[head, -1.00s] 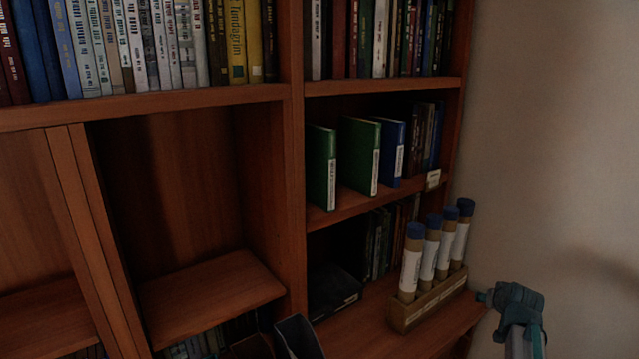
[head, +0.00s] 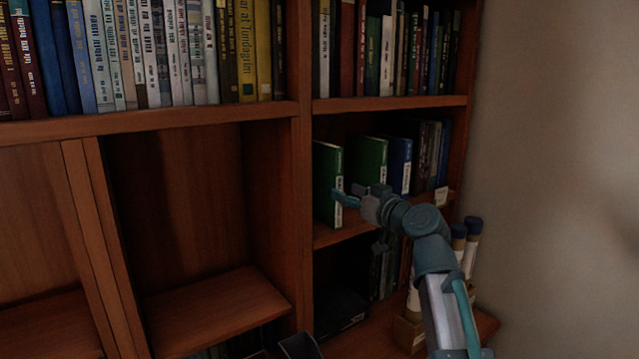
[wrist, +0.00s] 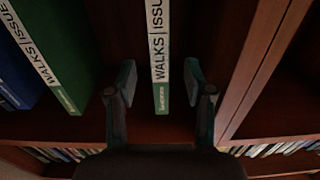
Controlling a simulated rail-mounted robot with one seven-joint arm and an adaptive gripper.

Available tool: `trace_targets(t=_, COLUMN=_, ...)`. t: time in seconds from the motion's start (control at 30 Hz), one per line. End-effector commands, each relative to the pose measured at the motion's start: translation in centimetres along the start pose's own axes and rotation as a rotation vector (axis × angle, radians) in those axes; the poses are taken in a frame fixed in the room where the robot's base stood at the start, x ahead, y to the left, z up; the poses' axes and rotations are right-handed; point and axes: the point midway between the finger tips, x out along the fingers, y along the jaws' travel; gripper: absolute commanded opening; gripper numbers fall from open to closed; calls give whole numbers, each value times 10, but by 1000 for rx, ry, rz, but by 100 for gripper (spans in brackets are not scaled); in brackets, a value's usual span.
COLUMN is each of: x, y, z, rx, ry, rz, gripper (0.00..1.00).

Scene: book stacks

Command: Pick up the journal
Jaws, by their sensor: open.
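A green journal (head: 328,185) with a white spine label stands upright at the left end of the middle right shelf. In the wrist view its spine (wrist: 162,55), reading "WALKS ISSUE", lies between my two fingers with a gap on each side. My gripper (head: 350,194) is open in front of this journal; the fingers partly cover it in the head view. How far the fingertips reach along its sides is hard to tell. A second green journal (head: 368,163) with a like label (wrist: 40,60) stands apart from it, beside a blue one (head: 400,165).
The wooden upright (head: 302,190) is close to the first journal's left in the head view. Darker books (head: 428,150) fill the shelf's right end. Tubes with blue caps (head: 472,240) stand below, partly behind my arm. The left compartment is empty.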

Motion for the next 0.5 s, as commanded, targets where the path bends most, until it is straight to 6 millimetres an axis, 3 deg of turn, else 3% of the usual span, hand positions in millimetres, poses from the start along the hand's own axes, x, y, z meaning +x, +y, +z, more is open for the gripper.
trace_targets(t=0.3, x=44, y=1, z=-2, rx=3, ry=-2, rz=-1, gripper=52)
trace_targets(t=0.5, x=55, y=1, z=-1, rx=2, ry=-2, rz=1, gripper=52)
